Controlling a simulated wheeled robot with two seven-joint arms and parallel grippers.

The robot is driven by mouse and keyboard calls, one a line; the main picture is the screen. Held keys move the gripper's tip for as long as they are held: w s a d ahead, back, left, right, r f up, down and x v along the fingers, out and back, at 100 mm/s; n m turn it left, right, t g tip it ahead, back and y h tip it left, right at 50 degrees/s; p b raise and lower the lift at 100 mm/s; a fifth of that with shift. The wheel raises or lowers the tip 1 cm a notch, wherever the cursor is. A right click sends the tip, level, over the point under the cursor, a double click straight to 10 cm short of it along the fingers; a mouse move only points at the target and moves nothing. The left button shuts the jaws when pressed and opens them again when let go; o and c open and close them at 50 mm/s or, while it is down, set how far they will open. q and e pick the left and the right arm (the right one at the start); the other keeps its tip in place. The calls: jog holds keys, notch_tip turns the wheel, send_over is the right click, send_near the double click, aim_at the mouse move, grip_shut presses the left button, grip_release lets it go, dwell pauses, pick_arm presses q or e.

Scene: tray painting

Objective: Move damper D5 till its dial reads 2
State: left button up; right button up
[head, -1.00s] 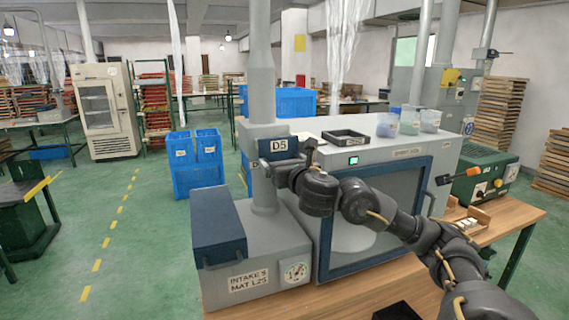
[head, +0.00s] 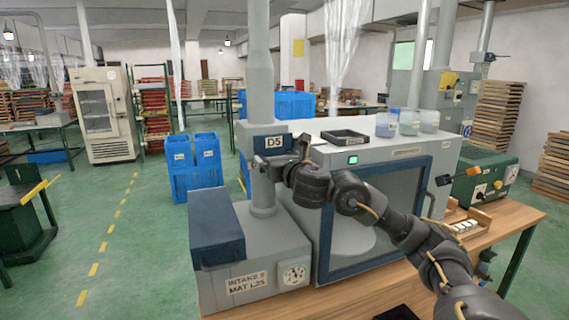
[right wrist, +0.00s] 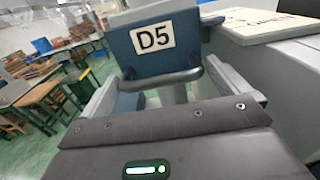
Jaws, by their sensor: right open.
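Damper D5 is a dark blue plate (head: 272,143) with a white D5 label, on the grey duct above the intake box. The D5 plate (right wrist: 154,42) also shows in the right wrist view, with a grey bar (right wrist: 160,81) below it. My right gripper (head: 268,167) is at the damper, just below the label. In the right wrist view its fingers (right wrist: 168,88) are apart, one on each side of the bar; I cannot tell whether they touch it. My left gripper is out of view.
The intake box (head: 240,258) has a blue lid (head: 216,228). A grey cabinet with a blue-framed window (head: 322,245) stands right of the duct, a black tray (head: 345,137) and several jars on top. A wooden bench (head: 500,226) lies below my right arm. Open green floor lies left.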

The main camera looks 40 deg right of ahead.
jog(key=p+v, duration=0.4)
jog(key=v, duration=0.6)
jog(key=shift+s+a, duration=0.1)
